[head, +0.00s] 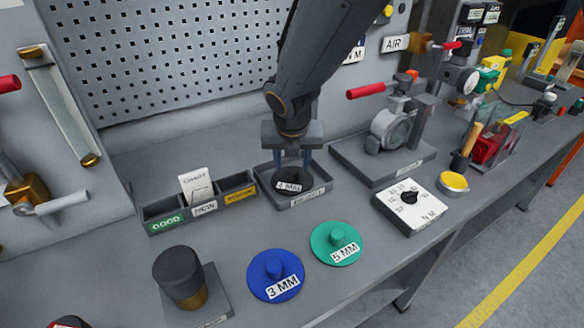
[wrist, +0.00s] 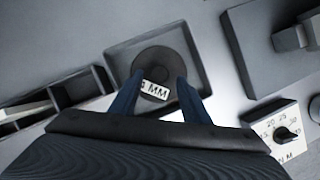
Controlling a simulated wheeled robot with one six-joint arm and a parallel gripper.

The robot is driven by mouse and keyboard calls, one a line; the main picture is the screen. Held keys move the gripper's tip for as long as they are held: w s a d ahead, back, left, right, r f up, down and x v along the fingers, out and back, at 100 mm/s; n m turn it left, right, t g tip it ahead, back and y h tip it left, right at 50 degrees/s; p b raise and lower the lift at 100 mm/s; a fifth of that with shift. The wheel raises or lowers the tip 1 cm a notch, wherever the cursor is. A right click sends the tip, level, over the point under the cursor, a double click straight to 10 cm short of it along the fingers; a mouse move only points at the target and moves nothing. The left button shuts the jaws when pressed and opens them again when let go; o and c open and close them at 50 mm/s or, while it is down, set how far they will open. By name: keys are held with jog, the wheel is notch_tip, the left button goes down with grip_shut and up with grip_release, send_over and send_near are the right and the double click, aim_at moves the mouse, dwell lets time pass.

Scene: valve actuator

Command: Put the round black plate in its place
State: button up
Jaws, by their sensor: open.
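The round black plate (head: 287,176) lies in a shallow grey square tray (head: 312,200) on the bench. A white label ending in "MM" is on it; the first figure is not clear. Whether the fingers touch the plate cannot be told.
A blue plate (head: 275,268) marked 3 MM and a green plate (head: 336,240) marked 5 MM lie in front. A three-part bin (head: 165,222) stands left of the tray. A dial box (head: 409,204) and a gauge stand (head: 375,165) are right. A dark cylinder (head: 180,272) stands front left.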

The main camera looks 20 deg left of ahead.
jog(key=v, duration=0.9)
jog(key=shift+b, duration=0.35)
jog(key=w+d+f+m+g+h, duration=0.1)
jog(key=d+f+m, duration=0.1)
jog(key=d+m, duration=0.9)
jog(key=d+f+m+g, duration=0.1)
jog(key=d+f+m, duration=0.2)
jog(key=d+m, duration=0.8)
jog(key=s+d+f+m, duration=0.1)
jog(key=s+d+m, duration=0.3)
jog(key=d+m, duration=0.5)
jog(key=s+d+f+m+g, duration=0.1)
jog(key=s+d+f+m, duration=0.1)
jog(key=s+d+m, duration=0.3)
jog(key=d+m, duration=0.4)
jog(key=shift+s+d+f+h, duration=0.25)
jog(key=shift+h, duration=0.05)
jog(key=shift+a, duration=0.1)
